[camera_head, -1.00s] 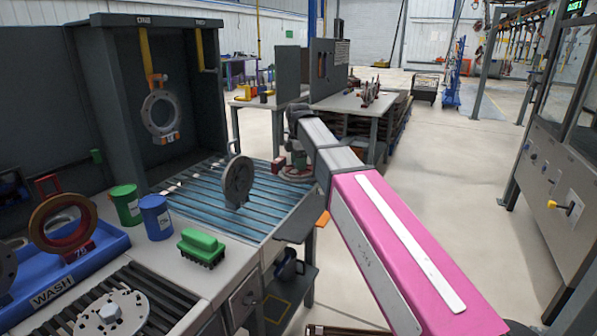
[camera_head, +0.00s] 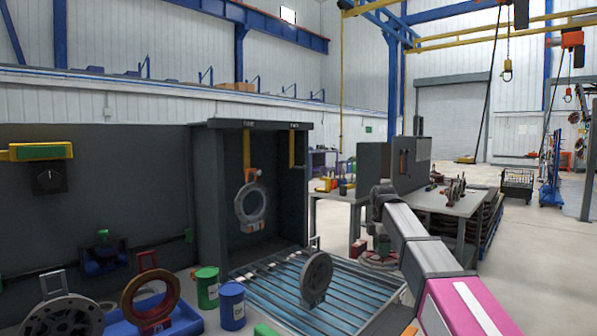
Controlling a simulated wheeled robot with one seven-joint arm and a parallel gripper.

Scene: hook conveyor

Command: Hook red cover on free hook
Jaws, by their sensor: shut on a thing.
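My gripper (camera_head: 380,236) is at the end of my arm, above the right rear of the slatted rack. It is small and partly hidden by my wrist. It is shut on a round cover with red parts (camera_head: 378,259), seen nearly edge-on. A dark cabinet (camera_head: 207,195) stands left of my gripper. Its left yellow hook (camera_head: 246,150) carries a grey ring (camera_head: 252,206) with an orange handle. Its right yellow hook (camera_head: 291,148) is empty. A ring with a red handle and rim (camera_head: 150,297) stands in the blue tray at the lower left.
A grey disc (camera_head: 316,279) stands upright on the slatted rack (camera_head: 262,287), between the cabinet and my arm. A green can (camera_head: 207,288) and a blue can (camera_head: 232,306) stand left of the rack. Workbenches (camera_head: 462,203) stand behind my arm. Open floor (camera_head: 540,265) lies to the right.

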